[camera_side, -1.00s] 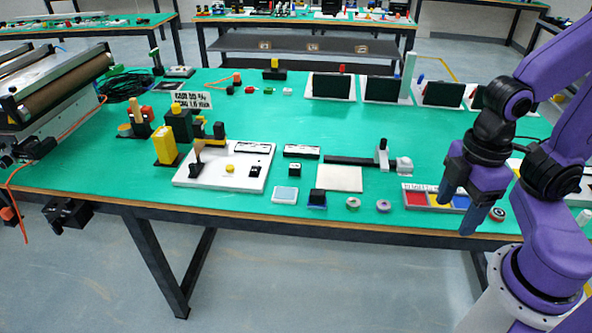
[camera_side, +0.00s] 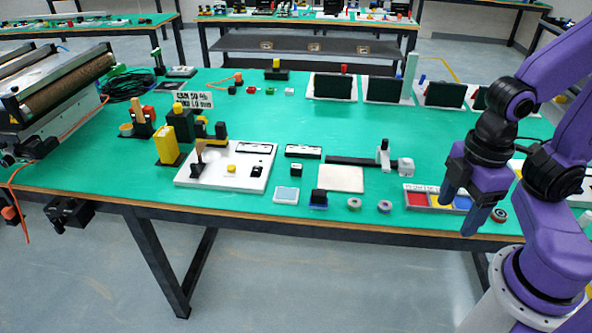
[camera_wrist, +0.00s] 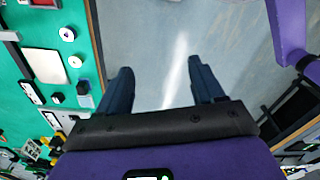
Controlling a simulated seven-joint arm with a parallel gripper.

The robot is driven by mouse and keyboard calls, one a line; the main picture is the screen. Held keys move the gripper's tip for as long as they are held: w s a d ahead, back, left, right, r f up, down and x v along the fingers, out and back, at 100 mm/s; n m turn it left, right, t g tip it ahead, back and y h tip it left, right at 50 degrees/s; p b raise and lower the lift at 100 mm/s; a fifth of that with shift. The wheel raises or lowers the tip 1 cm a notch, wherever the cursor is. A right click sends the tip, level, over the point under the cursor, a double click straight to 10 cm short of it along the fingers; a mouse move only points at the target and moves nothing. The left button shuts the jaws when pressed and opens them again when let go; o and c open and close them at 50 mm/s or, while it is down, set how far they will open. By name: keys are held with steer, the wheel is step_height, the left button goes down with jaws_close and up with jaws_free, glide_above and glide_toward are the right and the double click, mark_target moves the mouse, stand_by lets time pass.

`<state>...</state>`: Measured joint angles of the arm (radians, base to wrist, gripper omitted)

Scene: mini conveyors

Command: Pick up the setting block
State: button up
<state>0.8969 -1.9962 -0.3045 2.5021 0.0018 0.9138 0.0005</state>
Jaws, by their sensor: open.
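I cannot tell for certain which thing is the setting block. The blue-based block also shows in the wrist view (camera_wrist: 83,89), left of my fingers. My gripper (camera_side: 461,206) is open and empty, well to the right of both blocks, at the table's front right edge. In the wrist view my gripper (camera_wrist: 160,68) has only bare floor between its fingers.
The pale square plate (camera_side: 341,179) and two small rings (camera_side: 354,204) (camera_side: 384,206) lie between the blocks and my gripper. A white board with parts (camera_side: 222,182) stands left. The green middle is mostly clear.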

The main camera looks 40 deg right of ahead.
stand_by(0.5)
steer(key=w+a+f+m+g+y, duration=0.25)
steer(key=w+m+y, duration=0.25)
steer(key=w+m, duration=0.55)
steer(key=w+a+f+m+g+y, duration=0.1)
steer(key=w+a+f+m+y, duration=0.25)
steer(key=w+m, duration=0.65)
steer(key=w+d+f+m+t, duration=0.3)
steer(key=w+d+m+t, duration=0.1)
steer(key=w+d+m, duration=0.1)
steer(key=w+d+f+m+t, duration=0.4)
steer(key=w+d+m, duration=0.2)
steer(key=d, duration=0.3)
steer(key=w+d+f+m+t, duration=0.4)
steer(key=w+d+m+t, duration=0.1)
steer(key=w+d+m, duration=0.1)
steer(key=shift+d+f+m+y, duration=0.1)
steer(key=shift+d+m+y, duration=0.25)
steer(key=shift+d+m, duration=0.55)
glide_toward(299, 166)
steer(key=x, duration=0.4)
steer(key=shift+a, duration=0.15)
steer(key=shift+x, duration=2.55)
steer(key=c, duration=1.1)
